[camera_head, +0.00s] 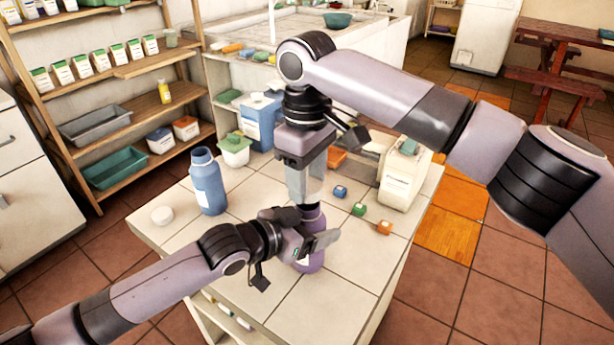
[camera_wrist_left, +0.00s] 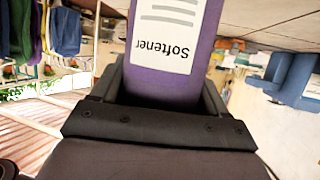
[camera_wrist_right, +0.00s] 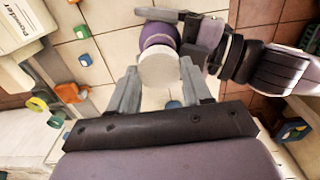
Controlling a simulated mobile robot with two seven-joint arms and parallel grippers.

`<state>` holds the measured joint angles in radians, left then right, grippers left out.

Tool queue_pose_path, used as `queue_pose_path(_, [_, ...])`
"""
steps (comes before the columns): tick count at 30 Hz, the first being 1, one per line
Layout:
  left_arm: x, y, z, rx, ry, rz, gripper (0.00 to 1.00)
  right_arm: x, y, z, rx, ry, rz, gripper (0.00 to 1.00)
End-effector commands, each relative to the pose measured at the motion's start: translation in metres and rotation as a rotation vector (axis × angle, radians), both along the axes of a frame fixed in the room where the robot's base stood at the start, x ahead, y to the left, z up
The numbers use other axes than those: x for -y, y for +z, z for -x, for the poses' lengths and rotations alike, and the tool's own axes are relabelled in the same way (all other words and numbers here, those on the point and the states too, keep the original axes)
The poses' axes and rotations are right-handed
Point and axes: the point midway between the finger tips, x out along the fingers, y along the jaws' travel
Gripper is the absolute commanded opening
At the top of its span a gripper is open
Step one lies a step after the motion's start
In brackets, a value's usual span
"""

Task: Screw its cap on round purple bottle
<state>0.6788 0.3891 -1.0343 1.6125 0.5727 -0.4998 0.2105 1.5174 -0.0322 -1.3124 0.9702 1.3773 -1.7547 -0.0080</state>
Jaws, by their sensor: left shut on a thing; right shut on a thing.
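The round purple bottle (camera_head: 310,262) stands upright near the front of the tiled table. My left gripper (camera_head: 313,243) is shut around its body from the side. The left wrist view shows the bottle's purple side and white Softener label (camera_wrist_left: 172,30) between the fingers. My right gripper (camera_head: 306,198) points down directly over the bottle's top. In the right wrist view, a round white cap (camera_wrist_right: 160,68) sits between the right fingertips, over the purple bottle (camera_wrist_right: 156,36). The right gripper is shut on this cap. Whether the cap is seated on the neck cannot be told.
An open-topped blue bottle (camera_head: 208,184) stands at left, with another white cap (camera_head: 162,215) lying beside it. Small blue (camera_head: 340,191), green (camera_head: 358,209) and orange (camera_head: 384,227) blocks lie to the right, near a white box (camera_head: 402,178). The table's front is clear.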

Motion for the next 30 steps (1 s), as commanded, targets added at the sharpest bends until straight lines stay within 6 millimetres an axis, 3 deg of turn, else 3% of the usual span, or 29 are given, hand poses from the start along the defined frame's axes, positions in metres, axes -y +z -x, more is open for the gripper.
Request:
queue_pose_path(17, [0.000, 0.000, 0.000, 0.000, 0.001, 0.000, 0.20, 0.000, -0.004, 0.000, 0.001, 0.000, -0.001, 0.21])
queue_pose_path(30, [0.000, 0.000, 0.000, 0.002, 0.001, 0.000, 0.20, -0.001, -0.023, 0.000, -0.001, 0.002, -0.001, 0.21])
